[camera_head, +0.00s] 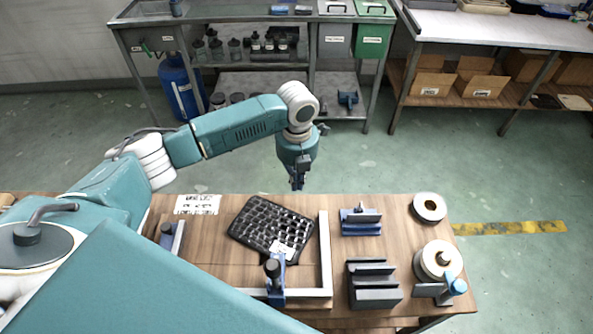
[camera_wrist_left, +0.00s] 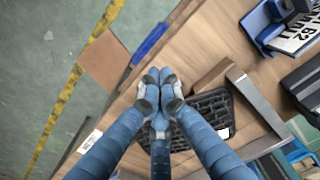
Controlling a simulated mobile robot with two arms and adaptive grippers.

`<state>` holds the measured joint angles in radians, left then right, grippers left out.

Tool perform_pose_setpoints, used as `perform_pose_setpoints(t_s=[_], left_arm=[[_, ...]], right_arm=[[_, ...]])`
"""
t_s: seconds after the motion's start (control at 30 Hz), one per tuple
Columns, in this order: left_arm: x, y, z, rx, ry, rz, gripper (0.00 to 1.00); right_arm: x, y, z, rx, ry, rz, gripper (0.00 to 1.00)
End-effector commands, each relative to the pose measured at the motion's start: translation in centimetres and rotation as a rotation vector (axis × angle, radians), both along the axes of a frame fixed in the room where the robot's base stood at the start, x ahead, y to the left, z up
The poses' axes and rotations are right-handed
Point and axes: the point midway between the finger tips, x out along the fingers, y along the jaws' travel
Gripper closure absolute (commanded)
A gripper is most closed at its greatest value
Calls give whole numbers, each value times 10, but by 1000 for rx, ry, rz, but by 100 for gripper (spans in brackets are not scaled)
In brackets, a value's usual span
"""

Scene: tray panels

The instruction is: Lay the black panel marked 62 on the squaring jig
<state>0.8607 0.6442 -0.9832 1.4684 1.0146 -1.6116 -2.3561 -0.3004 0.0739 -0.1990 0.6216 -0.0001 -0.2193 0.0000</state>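The black panel (camera_head: 262,222) has a grid of holes and a white label too small to read. It lies flat on the wooden table, turned at an angle inside the corner of the squaring jig, whose pale bars (camera_head: 325,255) form an L at right and front. In the wrist view the panel (camera_wrist_left: 212,104) is partly hidden by my fingers and one jig bar (camera_wrist_left: 256,98) passes beside it. My left gripper (camera_head: 297,183) hangs above the table's back edge, behind the panel. Its fingertips (camera_wrist_left: 160,82) are together with nothing between them. My right gripper is not visible.
A blue stand (camera_head: 361,228), a black slotted block (camera_head: 375,296) and round white-and-black items (camera_head: 429,208) stand right of the jig. A blue clamp (camera_head: 275,284) sits on the front bar. A paper (camera_head: 198,204) lies left.

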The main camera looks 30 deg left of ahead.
Motion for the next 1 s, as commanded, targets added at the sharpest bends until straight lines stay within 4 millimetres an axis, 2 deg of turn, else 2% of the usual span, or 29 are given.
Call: perform_pose_setpoints(t_s=[0.1,0.17,0.3,0.4,0.87,1.0], left_arm=[[-1,0,-25,0,4,1,100],[-3,0,-32,2,2,-1,100],[-26,-3,-28,1,1,-3,100],[-35,-4,-30,2,0,-2,100],[-40,-5,-31,1,-1,-1,100],[-50,-6,-28,2,2,-2,100]], right_arm=[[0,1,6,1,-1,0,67],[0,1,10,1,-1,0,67],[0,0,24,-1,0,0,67],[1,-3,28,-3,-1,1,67],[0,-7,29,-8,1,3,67],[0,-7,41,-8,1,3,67]])
